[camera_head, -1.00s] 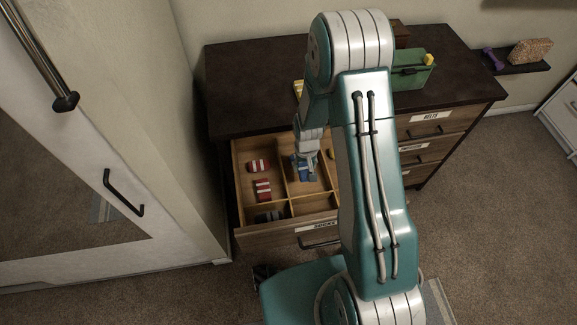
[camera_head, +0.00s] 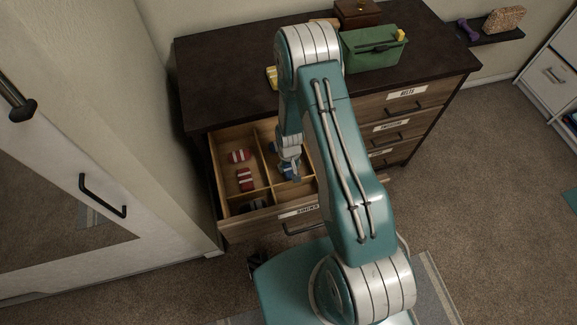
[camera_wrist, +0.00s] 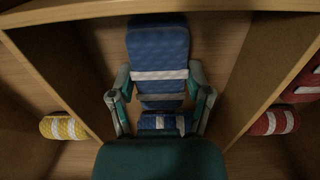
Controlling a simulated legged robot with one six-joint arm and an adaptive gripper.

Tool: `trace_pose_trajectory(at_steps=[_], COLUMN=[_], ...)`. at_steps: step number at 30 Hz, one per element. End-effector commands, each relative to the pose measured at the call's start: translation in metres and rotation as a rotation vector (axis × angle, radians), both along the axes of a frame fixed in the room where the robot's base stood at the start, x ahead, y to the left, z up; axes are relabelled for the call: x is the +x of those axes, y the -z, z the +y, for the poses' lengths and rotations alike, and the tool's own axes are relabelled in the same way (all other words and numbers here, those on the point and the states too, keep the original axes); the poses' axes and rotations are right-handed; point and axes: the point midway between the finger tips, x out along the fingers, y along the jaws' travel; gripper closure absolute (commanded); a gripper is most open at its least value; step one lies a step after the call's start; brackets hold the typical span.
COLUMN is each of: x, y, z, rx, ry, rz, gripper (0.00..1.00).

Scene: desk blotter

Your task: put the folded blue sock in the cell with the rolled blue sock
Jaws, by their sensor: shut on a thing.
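The folded blue sock (camera_wrist: 158,48), with white bands, is between the fingers of my gripper (camera_wrist: 160,98) in the wrist view. My gripper is shut on it. The rolled blue sock (camera_wrist: 160,122), also with white bands, lies just below it in that view, in the same cell between two wooden dividers. I cannot tell whether the two socks touch, or whether the folded one rests on the drawer floor. In the head view my gripper (camera_head: 289,163) is down inside the open drawer, and some blue sock shows at its tip; the arm hides part of the cell.
The open drawer (camera_head: 262,228) has wooden dividers. A rolled red sock (camera_head: 239,156) and a folded red sock (camera_head: 245,180) lie in the cell to the left. Dark socks (camera_head: 253,205) lie at the front. A rolled yellow sock (camera_wrist: 64,127) is in the other neighbouring cell. A green box (camera_head: 373,50) stands on top.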

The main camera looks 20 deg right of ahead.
Motion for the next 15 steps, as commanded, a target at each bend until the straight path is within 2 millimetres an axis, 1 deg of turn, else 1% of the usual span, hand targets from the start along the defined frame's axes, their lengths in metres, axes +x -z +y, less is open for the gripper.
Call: trace_pose_trajectory(at_steps=[2,3,4,5,15], x=[-0.0001,0.0002,0.0002,0.0001,0.0], y=[0.0016,0.0014,0.0013,0.0013,0.0012], z=[0.0018,0.0025,0.0027,0.0028,0.0024], rx=[-0.002,-0.003,-0.003,-0.003,-0.002], ry=[0.0,-0.001,-0.001,-0.001,-0.001], rz=[0.001,0.0,0.0,0.0,0.0], gripper=[0.68,0.22,0.09,0.01,0.01])
